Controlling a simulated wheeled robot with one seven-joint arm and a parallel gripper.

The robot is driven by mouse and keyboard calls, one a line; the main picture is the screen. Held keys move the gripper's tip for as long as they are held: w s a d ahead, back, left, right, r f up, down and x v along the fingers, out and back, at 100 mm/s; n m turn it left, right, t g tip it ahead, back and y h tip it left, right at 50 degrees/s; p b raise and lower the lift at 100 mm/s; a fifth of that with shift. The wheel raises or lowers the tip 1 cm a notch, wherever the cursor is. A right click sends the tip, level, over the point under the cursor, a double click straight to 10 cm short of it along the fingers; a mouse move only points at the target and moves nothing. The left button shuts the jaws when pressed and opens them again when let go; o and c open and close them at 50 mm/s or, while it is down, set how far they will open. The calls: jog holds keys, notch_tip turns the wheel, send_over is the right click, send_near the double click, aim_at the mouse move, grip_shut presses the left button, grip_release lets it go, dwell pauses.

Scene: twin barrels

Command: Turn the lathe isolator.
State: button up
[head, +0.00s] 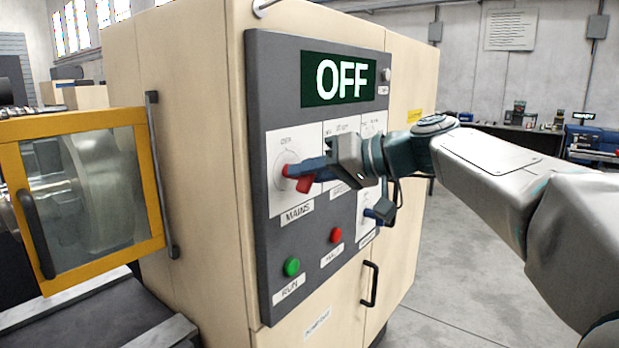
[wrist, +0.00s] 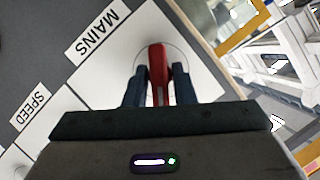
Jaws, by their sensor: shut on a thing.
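The lathe isolator is a red handle (head: 304,178) on a round dial above the MAINS label (head: 297,214), on the dark control panel (head: 262,120) of the beige cabinet. In the wrist view the red handle (wrist: 157,70) stands between the two blue fingers of my gripper (wrist: 158,82), which are shut on it. In the head view my gripper (head: 303,172) reaches the handle from the right and hides part of it and some labels behind. The panel display (head: 339,79) reads OFF in white on dark green.
A green RUN button (head: 291,267) and a red button (head: 336,235) sit below on the panel. A blue-handled control (head: 379,214) is lower right, partly behind my gripper. A yellow-framed guard (head: 80,190) stands at left. The floor at right is clear.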

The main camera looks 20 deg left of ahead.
jog(key=m+y, duration=0.1)
jog(key=m, duration=0.1)
jog(key=m+g+b, duration=0.1)
jog(key=m, duration=0.1)
jog(key=shift+w+f+g+y, duration=0.1)
jog(key=shift+f+g+y, duration=0.1)
jog(key=shift+g+y, duration=0.15)
jog(key=m+y, duration=0.1)
jog(key=m, duration=0.1)
jog(key=m+y+b, duration=0.1)
jog(key=m, duration=0.1)
jog(key=shift+f+g, duration=0.1)
jog(key=shift+g, duration=0.15)
jog(key=shift+m, duration=0.4)
jog(key=o, duration=0.8)
jog(key=shift+d, duration=0.1)
jog(key=d, duration=1.3)
jog(key=shift+d+b, duration=0.35)
